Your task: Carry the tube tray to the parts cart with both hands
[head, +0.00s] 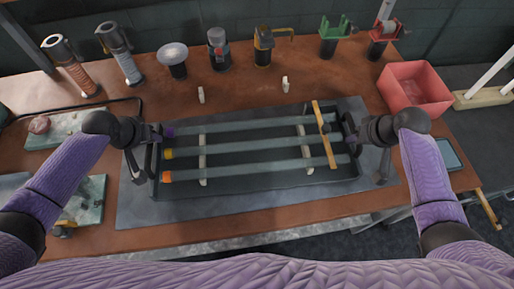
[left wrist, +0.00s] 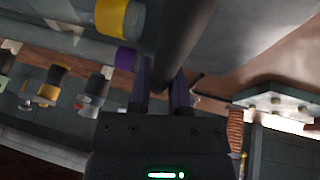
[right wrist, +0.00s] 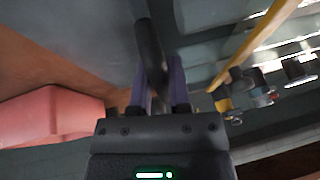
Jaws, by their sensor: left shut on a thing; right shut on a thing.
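The dark tube tray (head: 250,186) is over the grey mat on the workbench; I cannot tell whether it touches the mat. Three glass tubes (head: 245,153) lie across it, with purple, yellow and orange ends at the left. Two pale cross-strips (head: 203,168) and a wooden strip (head: 325,135) lie crosswise at the tubes. My left gripper (head: 155,135) is shut on the tray's left handle, a dark bar (left wrist: 180,45) between its fingers in the left wrist view. My right gripper (head: 355,138) is shut on the tray's right handle, which shows in the right wrist view (right wrist: 150,50). The parts cart is not identifiable.
A pink bin (head: 415,88) stands at the right of the bench (head: 150,85). Several tools and holders stand along the back, including a red-handled one (head: 384,38). Small plates (head: 85,198) lie at the left. A grey mat (head: 135,205) spreads around the tray.

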